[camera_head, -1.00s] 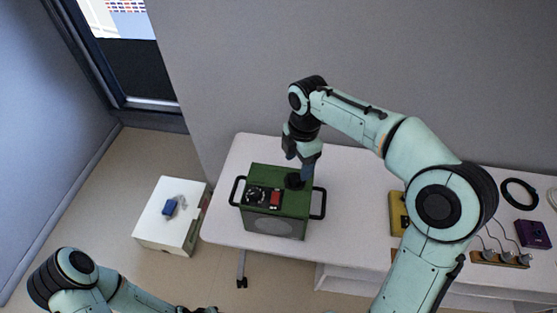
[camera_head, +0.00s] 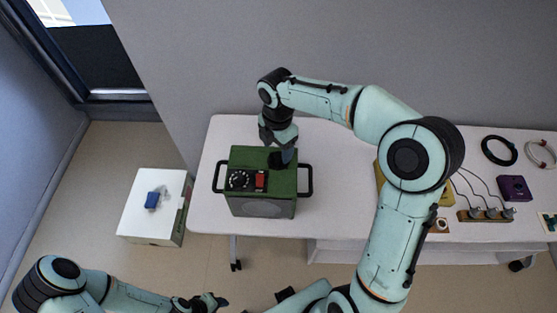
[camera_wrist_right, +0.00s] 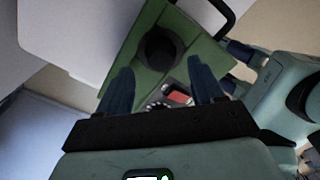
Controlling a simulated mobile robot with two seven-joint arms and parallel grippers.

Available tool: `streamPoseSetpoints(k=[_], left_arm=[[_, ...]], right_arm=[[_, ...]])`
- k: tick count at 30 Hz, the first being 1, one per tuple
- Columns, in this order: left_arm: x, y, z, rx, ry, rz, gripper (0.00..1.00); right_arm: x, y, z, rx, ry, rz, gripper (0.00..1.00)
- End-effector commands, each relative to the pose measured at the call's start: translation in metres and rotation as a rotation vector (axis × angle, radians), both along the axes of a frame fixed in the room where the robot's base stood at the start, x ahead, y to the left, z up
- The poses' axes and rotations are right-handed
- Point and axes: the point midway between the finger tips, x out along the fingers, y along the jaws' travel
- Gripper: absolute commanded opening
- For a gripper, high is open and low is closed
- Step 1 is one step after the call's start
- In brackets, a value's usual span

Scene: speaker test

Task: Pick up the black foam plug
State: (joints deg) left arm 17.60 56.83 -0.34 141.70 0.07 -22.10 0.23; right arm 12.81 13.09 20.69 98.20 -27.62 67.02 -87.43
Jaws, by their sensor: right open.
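The black foam plug (camera_head: 275,161) sits on top of the green box (camera_head: 262,207), near its back right corner. In the right wrist view the plug (camera_wrist_right: 160,47) is a dark round shape on the green top (camera_wrist_right: 133,75). My right gripper (camera_head: 287,156) is over the box beside the plug and partly covers it in the head view. In the right wrist view its two blue fingers (camera_wrist_right: 162,80) are apart with nothing between them, and the plug lies beyond their tips. My left gripper (camera_head: 208,302) is low in the head view, away from the table; its jaws are unclear.
The box has black side handles (camera_head: 308,180), a dial (camera_head: 239,179) and a red part (camera_head: 261,180). The white table (camera_head: 340,222) also holds a yellow item (camera_head: 447,193), a purple box (camera_head: 514,188) and a black cable ring (camera_head: 499,150). A white box (camera_head: 135,213) stands at left.

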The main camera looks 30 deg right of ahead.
Motion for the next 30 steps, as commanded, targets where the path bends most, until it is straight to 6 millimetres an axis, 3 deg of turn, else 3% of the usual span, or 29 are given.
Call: streamPoseSetpoints(k=[6, 14, 15, 20, 21, 30], left_arm=[[-0.003, 0.0, -0.004, 0.0, 0.003, 0.0, 0.45], [-0.003, 0.0, -0.004, 0.0, 0.003, 0.0, 0.45], [-0.003, 0.0, -0.004, 0.0, 0.003, 0.0, 0.45], [-0.003, 0.0, -0.004, 0.0, 0.003, 0.0, 0.45], [-0.003, 0.0, -0.004, 0.0, 0.003, 0.0, 0.45], [-0.003, 0.0, -0.004, 0.0, 0.003, 0.0, 0.45]], right_arm=[[-0.002, -0.002, -0.031, 0.0, 0.003, 0.0, 0.67], [-0.001, -0.002, -0.034, 0.0, 0.0, -0.001, 0.67], [-0.001, -0.002, -0.034, 0.0, 0.0, -0.001, 0.64], [-0.001, -0.002, -0.034, 0.0, 0.0, -0.001, 0.11], [-0.001, -0.002, -0.034, 0.0, 0.0, -0.001, 0.08], [-0.001, -0.002, -0.033, 0.0, 0.0, 0.0, 0.07]])
